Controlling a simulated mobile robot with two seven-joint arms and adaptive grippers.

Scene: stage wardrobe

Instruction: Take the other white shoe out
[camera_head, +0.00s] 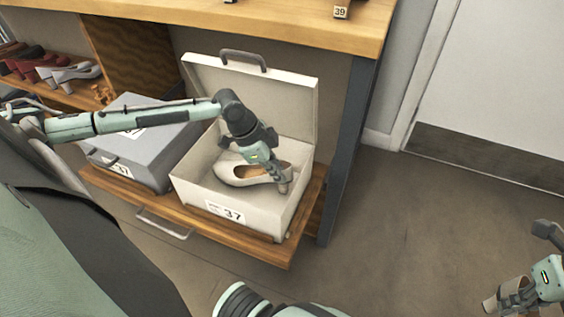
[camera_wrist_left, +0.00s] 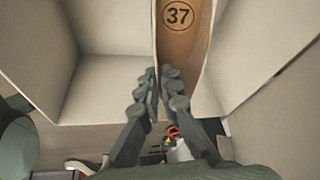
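A white shoe (camera_head: 236,174) with a tan insole is inside the open white box (camera_head: 192,190) labelled 37. My left gripper (camera_head: 283,184) reaches down into the box at the shoe's right end. In the left wrist view its fingers (camera_wrist_left: 160,75) are close together on either side of the shoe's rim, and the insole (camera_wrist_left: 182,40) shows the number 37. The fingers look closed on that rim.
The box stands on a pulled-out wooden shelf (camera_head: 285,252), its lid (camera_head: 292,100) raised behind it. A grey closed box (camera_head: 165,150) stands to its left. A wooden counter (camera_head: 290,22) overhangs behind. The floor (camera_head: 400,225) at right is clear.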

